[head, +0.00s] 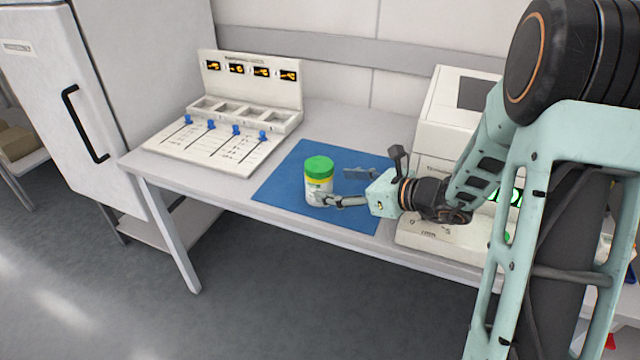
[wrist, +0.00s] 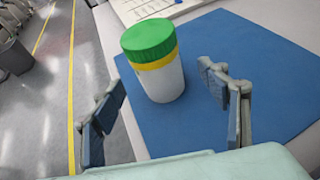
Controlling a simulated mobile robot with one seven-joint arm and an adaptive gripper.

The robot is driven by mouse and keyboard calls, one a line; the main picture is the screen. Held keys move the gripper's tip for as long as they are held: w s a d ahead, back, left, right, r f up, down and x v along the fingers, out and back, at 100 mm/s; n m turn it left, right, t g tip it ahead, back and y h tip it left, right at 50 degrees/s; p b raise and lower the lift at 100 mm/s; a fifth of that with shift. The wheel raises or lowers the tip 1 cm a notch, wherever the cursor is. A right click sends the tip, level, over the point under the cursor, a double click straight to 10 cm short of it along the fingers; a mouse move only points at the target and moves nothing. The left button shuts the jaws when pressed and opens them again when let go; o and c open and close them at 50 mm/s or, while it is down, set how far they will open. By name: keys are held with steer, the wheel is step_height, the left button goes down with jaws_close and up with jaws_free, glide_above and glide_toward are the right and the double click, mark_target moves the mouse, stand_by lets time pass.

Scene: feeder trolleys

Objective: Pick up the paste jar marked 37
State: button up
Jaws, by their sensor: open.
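A white paste jar (head: 318,186) with a green lid and a yellow band stands upright on a blue mat (head: 285,183). No number can be read on the side that shows. My gripper (head: 338,186) is open and empty, low over the mat to the right of the jar. In the wrist view its fingers (wrist: 160,95) are spread wide. In the head view, the near finger overlaps the jar's lower edge; I cannot tell whether it touches.
A cream panel with four small displays (head: 250,80), shallow bins and blue sliders stands left of the mat on the grey table (head: 180,178). A white machine (head: 455,110) with a green display stands to the right. A fridge-like cabinet (head: 150,60) is at the left. The mat's front is near the table edge.

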mark_target(319, 180)
steer(key=x, duration=0.4)
steer(key=b+x, duration=0.1)
steer(key=shift+w+a+r, duration=0.25)
steer(key=shift+a, duration=0.25)
steer(key=shift+r, duration=0.15)
steer(key=c, duration=1.8)
